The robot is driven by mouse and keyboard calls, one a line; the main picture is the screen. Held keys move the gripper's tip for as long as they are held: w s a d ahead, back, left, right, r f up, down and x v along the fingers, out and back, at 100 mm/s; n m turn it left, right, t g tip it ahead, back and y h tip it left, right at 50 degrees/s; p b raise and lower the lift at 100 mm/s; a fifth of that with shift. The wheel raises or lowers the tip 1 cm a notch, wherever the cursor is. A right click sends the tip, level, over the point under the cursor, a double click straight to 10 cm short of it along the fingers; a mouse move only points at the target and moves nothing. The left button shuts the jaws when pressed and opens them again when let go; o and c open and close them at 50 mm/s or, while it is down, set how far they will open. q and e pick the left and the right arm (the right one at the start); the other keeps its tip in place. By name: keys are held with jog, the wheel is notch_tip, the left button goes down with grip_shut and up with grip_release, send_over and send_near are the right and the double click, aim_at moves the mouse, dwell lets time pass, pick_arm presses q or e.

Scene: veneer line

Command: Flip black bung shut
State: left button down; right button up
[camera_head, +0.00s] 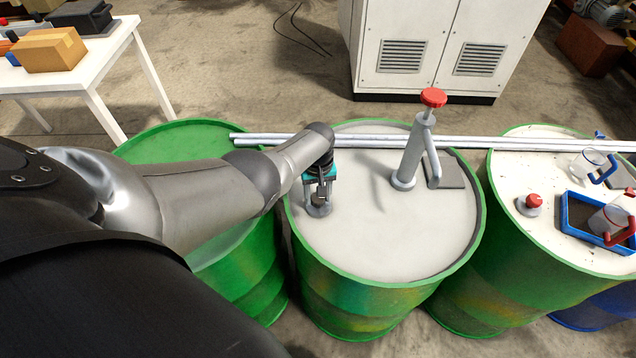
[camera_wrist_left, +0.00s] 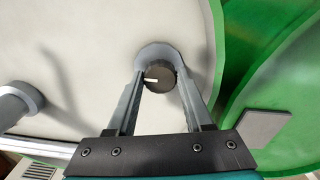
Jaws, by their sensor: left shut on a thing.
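The black bung (camera_wrist_left: 162,78) is a dark round cap with a short white mark on its top. It sits at a pale grey ring collar (camera_wrist_left: 150,52) near the left edge of the middle drum's white top (camera_head: 350,235). My left gripper (camera_head: 319,203) reaches down over it from the left. In the left wrist view the two fingers (camera_wrist_left: 161,88) stand on either side of the bung and are shut on it. In the head view the fingers and wrist hide most of the bung. My right gripper is in neither view.
A grey pump with a red knob (camera_head: 433,97) stands on the same drum, right of my gripper. Pale metal pipes (camera_head: 460,142) run behind it across the drums. The right drum carries a red-capped fitting (camera_head: 530,203), jugs and a blue tray (camera_head: 566,222).

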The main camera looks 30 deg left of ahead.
pick_arm(q)
jog(key=shift+c, duration=1.5)
grip_release()
notch_tip(320, 180, up, 6)
jog(key=p, duration=0.3)
jog(key=shift+f+p, duration=0.2)
jog(key=shift+p, duration=0.1)
jog(key=shift+r, duration=0.15)
jog(key=shift+r+b, duration=0.3)
jog(key=shift+r, duration=0.45)
notch_tip(320, 180, up, 8)
